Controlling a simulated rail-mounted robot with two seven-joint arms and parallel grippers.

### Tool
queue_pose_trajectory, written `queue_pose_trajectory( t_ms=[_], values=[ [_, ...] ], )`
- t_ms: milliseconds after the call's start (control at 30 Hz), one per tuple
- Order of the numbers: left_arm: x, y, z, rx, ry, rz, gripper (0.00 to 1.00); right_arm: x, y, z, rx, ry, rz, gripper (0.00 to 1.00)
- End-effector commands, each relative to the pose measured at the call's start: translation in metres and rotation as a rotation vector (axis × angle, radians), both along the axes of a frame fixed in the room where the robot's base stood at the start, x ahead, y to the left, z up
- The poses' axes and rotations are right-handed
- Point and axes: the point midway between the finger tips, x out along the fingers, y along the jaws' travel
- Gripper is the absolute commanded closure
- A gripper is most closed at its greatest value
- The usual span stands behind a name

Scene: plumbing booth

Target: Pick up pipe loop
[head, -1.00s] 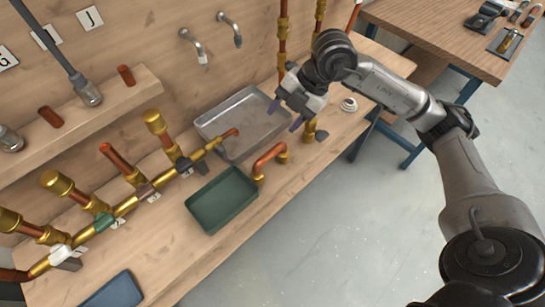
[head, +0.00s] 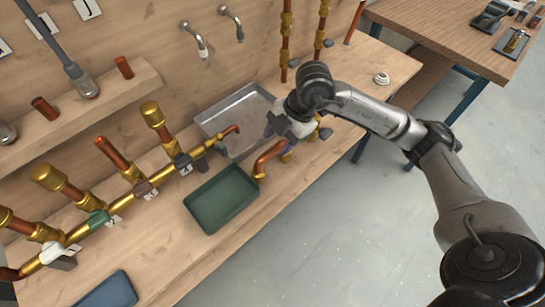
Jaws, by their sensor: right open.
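The pipe loop (head: 268,157), a bent copper pipe with brass ends, is on the wooden bench just right of the green tray. My right gripper (head: 279,143) is open, directly above and beside the loop's far right end. Its body and fingers hide part of that end. I cannot tell whether a finger touches the loop. My left gripper is not in view.
The green tray (head: 205,221) lies left of the loop, and a grey metal tray (head: 207,124) lies behind. A brass manifold with several valves (head: 130,178) runs along the left. Vertical copper pipes (head: 286,40) stand behind my gripper. The bench's front right edge is clear.

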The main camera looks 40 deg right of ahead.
Motion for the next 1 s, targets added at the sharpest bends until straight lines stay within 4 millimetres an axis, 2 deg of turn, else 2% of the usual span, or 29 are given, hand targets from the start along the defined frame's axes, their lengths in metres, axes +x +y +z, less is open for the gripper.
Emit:
queue_pose_trajectory(
  t_ms=[167, 533, 800, 1000],
  values=[
    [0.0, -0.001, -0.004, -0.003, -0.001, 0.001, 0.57, 0.001, 0.002, -0.006, 0.001, 0.0, 0.001, 0.47],
    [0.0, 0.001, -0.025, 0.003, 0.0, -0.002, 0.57, 0.007, 0.017, -0.047, 0.002, 0.001, 0.002, 0.47],
    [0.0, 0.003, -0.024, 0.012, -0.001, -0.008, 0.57, 0.009, 0.019, -0.049, 0.0, -0.001, 0.0, 0.47],
    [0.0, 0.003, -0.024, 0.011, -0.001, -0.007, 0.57, 0.009, 0.019, -0.049, 0.0, -0.001, 0.0, 0.66]
  ],
)
